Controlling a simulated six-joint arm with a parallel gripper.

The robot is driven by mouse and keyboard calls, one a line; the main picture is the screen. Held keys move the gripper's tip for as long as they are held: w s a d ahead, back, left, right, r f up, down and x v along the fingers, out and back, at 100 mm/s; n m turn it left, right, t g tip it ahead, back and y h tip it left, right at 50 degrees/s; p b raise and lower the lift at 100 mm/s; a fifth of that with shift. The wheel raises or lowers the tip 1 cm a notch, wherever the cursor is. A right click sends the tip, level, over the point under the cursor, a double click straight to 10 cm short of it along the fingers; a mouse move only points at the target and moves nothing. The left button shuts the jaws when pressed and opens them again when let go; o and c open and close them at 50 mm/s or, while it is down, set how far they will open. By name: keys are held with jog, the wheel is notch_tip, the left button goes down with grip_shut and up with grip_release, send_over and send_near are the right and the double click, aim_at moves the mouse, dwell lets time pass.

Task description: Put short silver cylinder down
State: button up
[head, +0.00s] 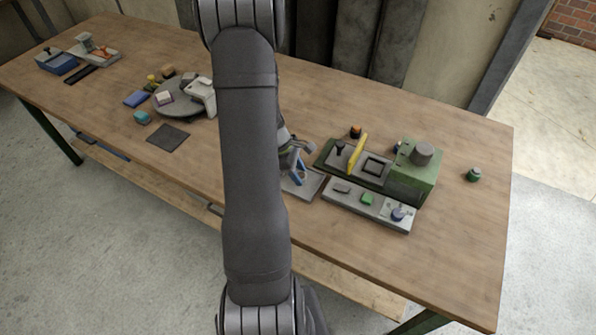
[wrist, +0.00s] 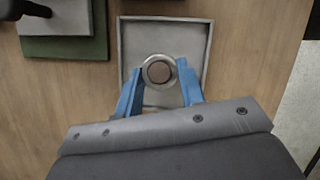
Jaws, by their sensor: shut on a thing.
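The short silver cylinder (wrist: 159,72) shows from above as a ring with a darker brownish centre in the wrist view. It is between the two blue fingers of my gripper (wrist: 160,82), which is shut on it. Below it in the picture line is a square grey tray (wrist: 191,28) with a raised rim; I cannot tell whether the cylinder touches its floor. In the head view my gripper (head: 298,172) is partly hidden behind my arm, over the grey tray (head: 312,190). The cylinder cannot be made out there.
A green-based fixture with a yellow upright plate (head: 357,153) and a green machine block (head: 414,170) stand right of the tray. A grey parts strip (head: 340,200) lies in front. A small green jar (head: 473,175) stands far right. A round grey disc (head: 178,106) is at left.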

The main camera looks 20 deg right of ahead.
aim_at(305, 176)
jog(key=shift+f, duration=0.1)
jog(key=o, duration=1.1)
jog(key=shift+o, duration=0.2)
jog(key=v, duration=1.2)
jog(key=x, duration=1.2)
jog(key=shift+s+f, duration=0.1)
notch_tip(305, 176, up, 2)
jog(key=shift+r, duration=1.1)
